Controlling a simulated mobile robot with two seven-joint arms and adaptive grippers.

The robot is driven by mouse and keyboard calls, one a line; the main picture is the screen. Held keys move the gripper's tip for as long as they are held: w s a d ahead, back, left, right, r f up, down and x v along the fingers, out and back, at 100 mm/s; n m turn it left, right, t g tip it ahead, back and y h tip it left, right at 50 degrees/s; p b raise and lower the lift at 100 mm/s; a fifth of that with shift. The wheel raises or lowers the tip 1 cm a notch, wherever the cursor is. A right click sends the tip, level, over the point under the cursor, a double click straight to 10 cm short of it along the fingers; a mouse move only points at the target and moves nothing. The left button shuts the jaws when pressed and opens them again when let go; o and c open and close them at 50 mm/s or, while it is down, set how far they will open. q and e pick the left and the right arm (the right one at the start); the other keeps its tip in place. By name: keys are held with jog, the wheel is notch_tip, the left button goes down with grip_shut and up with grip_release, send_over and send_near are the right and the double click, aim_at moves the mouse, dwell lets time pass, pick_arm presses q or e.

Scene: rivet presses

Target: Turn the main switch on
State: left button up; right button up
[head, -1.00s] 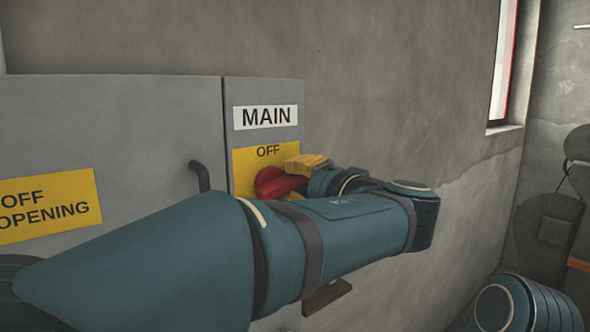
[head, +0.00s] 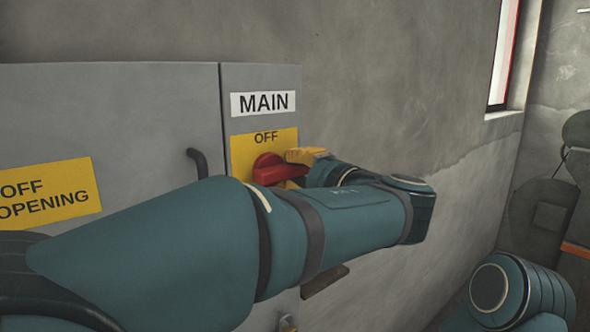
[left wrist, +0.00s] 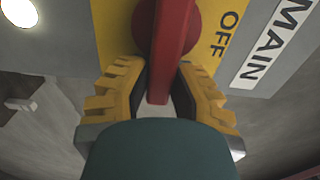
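The main switch is a red rotary handle (head: 280,171) on a yellow plate (head: 240,152) marked OFF, under a white MAIN label. The handle lies roughly level, its bar pointing right from the round hub. My left gripper (left wrist: 158,68) has yellow fingers either side of the bar, with the bar's end between them in the left wrist view. The fingers look open, with a slight gap at the left finger; contact at the right one is unclear. In the head view my left forearm hides the lower panel. My right gripper is out of view.
The grey cabinet (head: 110,110) has a dark door handle (head: 198,162) left of the switch and a yellow sign (head: 45,190). A bare concrete wall (head: 400,90) runs to the right, with a window (head: 505,50). My right arm shows at lower right.

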pick_arm(q)
jog(key=o, duration=0.5)
jog(key=shift+a, duration=0.15)
jog(key=shift+c, duration=0.2)
jog(key=shift+w, duration=0.15)
jog(key=v, duration=1.2)
